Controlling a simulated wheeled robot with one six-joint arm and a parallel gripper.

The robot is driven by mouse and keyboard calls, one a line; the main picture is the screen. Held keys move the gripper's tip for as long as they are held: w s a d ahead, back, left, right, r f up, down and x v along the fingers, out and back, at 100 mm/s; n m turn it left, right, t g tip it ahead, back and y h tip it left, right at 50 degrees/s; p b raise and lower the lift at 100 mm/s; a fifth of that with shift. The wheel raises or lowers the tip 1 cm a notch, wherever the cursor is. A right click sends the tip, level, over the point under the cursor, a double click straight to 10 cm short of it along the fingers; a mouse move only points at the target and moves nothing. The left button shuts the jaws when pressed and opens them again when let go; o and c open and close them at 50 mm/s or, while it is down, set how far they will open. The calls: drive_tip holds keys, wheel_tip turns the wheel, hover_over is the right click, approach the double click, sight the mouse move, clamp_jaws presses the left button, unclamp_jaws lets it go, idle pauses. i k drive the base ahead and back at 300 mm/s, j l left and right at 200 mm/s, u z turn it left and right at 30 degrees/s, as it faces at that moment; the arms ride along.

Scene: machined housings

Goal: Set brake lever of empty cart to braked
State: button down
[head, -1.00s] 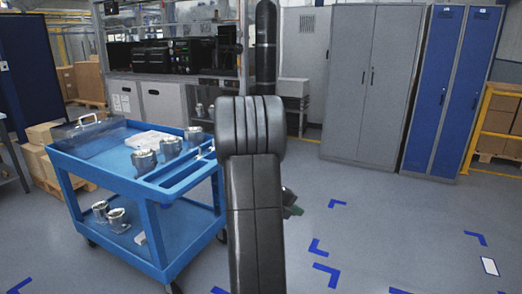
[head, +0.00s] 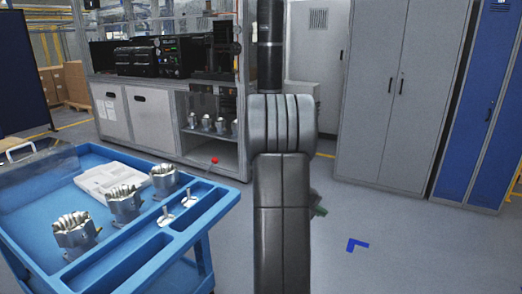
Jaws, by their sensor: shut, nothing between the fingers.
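A blue two-shelf cart (head: 150,262) stands at the lower left. It is not empty: several metal housings (head: 124,203), a white tray-like part (head: 110,180) and two small silver pieces (head: 189,198) are on its top. No empty cart shows. A small red knob on a thin stalk (head: 214,160) shows just beyond the cart's far edge; I cannot tell what it belongs to or whether it is a brake lever. My arm rises through the middle. A small green-tipped part shows behind it, but I cannot make out my gripper.
A grey workbench (head: 170,125) with black instruments and a shelf of metal parts stands behind the cart. A grey cabinet (head: 398,90) and blue lockers (head: 490,120) stand at the right.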

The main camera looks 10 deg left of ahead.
sight(214, 160)
drive_tip(key=i+u, duration=0.35)
drive_tip(key=i+l+u, duration=0.25)
drive_tip(key=i+u, duration=0.15)
drive_tip(key=i+l+u, duration=0.45)
drive_tip(key=i+u, duration=0.2)
drive_tip(key=i+l+u, duration=0.25)
drive_tip(key=k+j, duration=0.05)
drive_tip(key=j, duration=0.05)
